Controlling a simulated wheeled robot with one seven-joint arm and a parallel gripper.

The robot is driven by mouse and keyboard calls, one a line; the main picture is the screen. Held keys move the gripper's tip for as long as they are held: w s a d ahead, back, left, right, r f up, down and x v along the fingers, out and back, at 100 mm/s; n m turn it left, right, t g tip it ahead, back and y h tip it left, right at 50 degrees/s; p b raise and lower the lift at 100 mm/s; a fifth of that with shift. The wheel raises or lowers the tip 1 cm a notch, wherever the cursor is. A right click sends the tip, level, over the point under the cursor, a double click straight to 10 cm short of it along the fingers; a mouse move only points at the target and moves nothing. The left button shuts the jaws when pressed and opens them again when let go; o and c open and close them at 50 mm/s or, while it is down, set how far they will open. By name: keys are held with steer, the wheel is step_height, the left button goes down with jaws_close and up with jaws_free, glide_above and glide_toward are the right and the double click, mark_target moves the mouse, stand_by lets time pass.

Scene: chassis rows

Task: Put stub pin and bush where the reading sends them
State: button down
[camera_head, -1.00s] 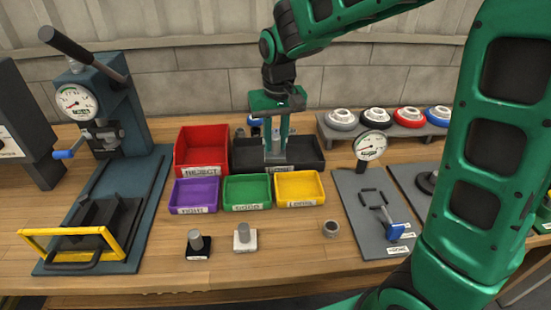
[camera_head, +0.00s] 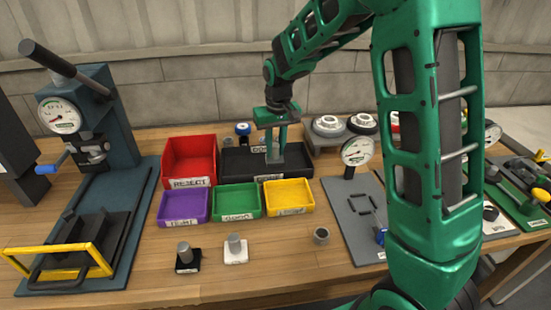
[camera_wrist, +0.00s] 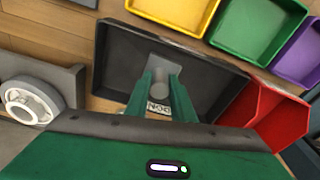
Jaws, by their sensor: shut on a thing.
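My gripper (camera_head: 276,150) points down into the dark grey tray (camera_head: 237,160) behind the coloured bins. Its green fingers, also in the wrist view (camera_wrist: 160,95), are shut on a grey cylindrical part with a square base (camera_wrist: 155,72), which looks like the stub pin. In the head view the fingers partly hide it. I cannot tell whether it touches the tray floor. The bush (camera_head: 321,236), a short grey ring, stands on the table. Dial gauges stand on the grey plate (camera_head: 358,150) and on the press (camera_head: 60,115); their readings are too small to tell.
A red reject bin (camera_head: 188,160) stands left of the tray. Purple (camera_head: 184,206), green (camera_head: 236,202) and yellow (camera_head: 288,197) bins stand in front. Pegs stand on a black base (camera_head: 187,258) and a white base (camera_head: 236,249).

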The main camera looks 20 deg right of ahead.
mark_target(276, 158)
steer(key=shift+w+d+f, duration=0.2)
steer(key=shift+w+f, duration=0.05)
steer(key=shift+f, duration=1.85)
steer(key=shift+f, duration=0.1)
steer(key=c, duration=1.5)
jaws_free()
steer(key=r, duration=0.4)
steer(key=s+r, duration=0.1)
steer(key=r, duration=0.7)
steer(key=shift+s, duration=0.3)
